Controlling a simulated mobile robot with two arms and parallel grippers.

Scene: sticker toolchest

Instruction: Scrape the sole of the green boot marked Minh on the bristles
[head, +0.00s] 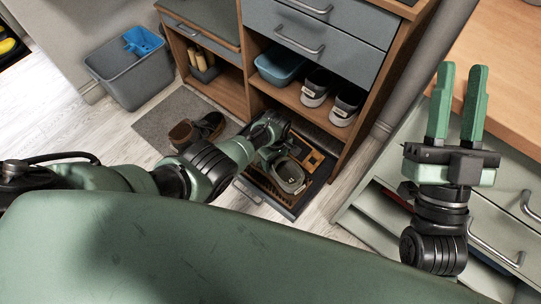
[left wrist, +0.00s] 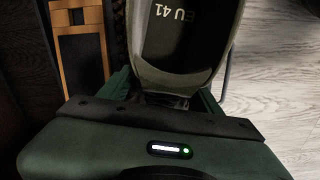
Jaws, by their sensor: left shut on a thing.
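A grey-green boot (head: 288,177) is over the pulled-out bottom drawer tray. In the left wrist view the boot (left wrist: 187,40) shows a dark surface printed "EU 41" inside a pale green rim. No Minh mark is readable. My left gripper (left wrist: 165,97) is shut on the boot; in the head view its fingers are mostly hidden behind my wrist. Brown bristles (head: 268,196) lie under and beside the boot. I cannot tell whether the sole touches them. My right gripper (head: 460,70) is raised at the right, open and empty, with a narrow gap between its fingers.
A wooden-framed part (head: 312,160) lies in the tray beside the boot. Brown shoes (head: 198,130) stand on a grey mat (head: 157,122) to the left. Sneakers (head: 316,87) and a blue basin (head: 279,66) fill the shelf above. A grey bucket (head: 128,77) stands farther left.

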